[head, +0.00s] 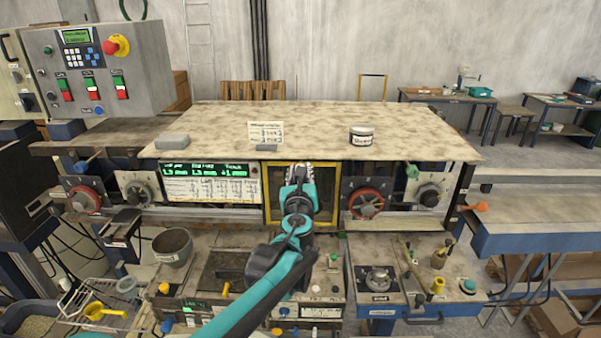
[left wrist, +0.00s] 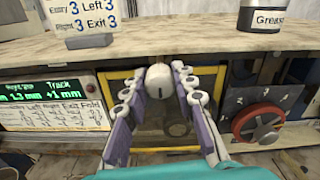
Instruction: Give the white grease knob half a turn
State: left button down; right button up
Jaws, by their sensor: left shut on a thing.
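The white grease knob (left wrist: 159,80) shows in the left wrist view, in front of the yellow-framed opening (left wrist: 136,79) under the table's front edge. It is rounded and has a short dark upright mark on its face. My left gripper (left wrist: 157,88) has one finger on each side of the knob and is shut on it. In the head view my left gripper (head: 299,180) is at the yellow frame (head: 268,208) and hides the knob. My right gripper is in neither view.
The stone-patterned tabletop (head: 310,120) is just above the gripper. It carries a labelled jar (head: 361,135), a small sign (head: 266,133) and a grey block (head: 172,141). A red handwheel (head: 366,203) is right of the frame; a green-lit display (head: 211,171) is left.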

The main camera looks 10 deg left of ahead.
pick_arm(q)
jog(key=c, duration=1.2)
grip_release()
jog(key=s+d, duration=0.1)
jog(key=s, duration=1.1)
